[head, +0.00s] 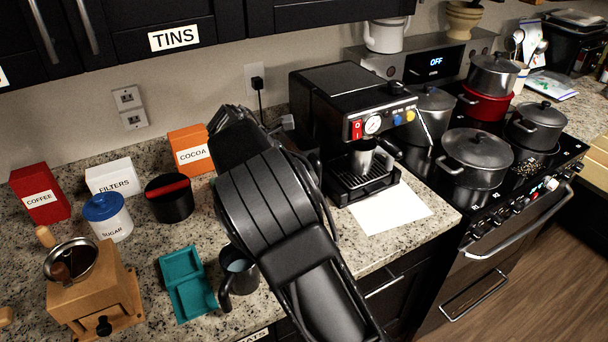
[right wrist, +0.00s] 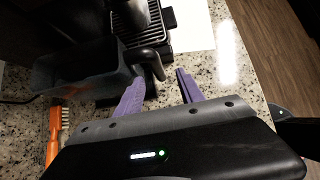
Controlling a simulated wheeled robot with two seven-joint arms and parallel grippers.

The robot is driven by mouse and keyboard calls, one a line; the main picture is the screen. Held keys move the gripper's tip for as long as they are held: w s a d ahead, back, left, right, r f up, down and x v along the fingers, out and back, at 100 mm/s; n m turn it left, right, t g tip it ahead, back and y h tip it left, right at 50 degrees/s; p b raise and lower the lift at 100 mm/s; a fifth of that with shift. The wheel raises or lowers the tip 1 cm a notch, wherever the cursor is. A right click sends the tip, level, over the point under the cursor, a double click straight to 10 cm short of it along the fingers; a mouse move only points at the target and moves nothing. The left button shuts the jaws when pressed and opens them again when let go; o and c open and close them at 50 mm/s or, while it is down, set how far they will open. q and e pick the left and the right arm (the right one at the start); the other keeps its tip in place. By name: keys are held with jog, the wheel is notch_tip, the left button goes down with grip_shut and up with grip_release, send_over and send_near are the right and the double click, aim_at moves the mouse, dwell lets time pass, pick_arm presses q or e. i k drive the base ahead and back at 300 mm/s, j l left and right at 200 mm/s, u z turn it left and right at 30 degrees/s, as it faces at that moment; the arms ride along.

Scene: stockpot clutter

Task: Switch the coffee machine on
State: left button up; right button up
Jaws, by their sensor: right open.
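The black coffee machine (head: 345,95) stands at the back of the counter in the head view. Its front panel carries a red switch (head: 356,130) with a white mark, a round gauge (head: 373,124), and blue and yellow knobs. A metal jug (head: 362,160) stands on its drip tray, which also shows in the right wrist view (right wrist: 135,22). My right arm reaches up left of the machine in the head view, its fingertips hidden there. In the right wrist view my right gripper (right wrist: 160,93) has its purple fingers apart, near a dark handle. My left gripper is not in view.
A dark box-like vessel (right wrist: 75,70) and an orange-handled brush (right wrist: 55,130) lie near my right gripper. A white sheet (head: 390,215) lies before the machine. Pots (head: 477,155) stand on the stove. A grinder (head: 95,295), teal tray (head: 187,285) and mug (head: 240,272) occupy the left counter.

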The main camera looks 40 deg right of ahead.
aim_at(356, 127)
jog(key=k, duration=1)
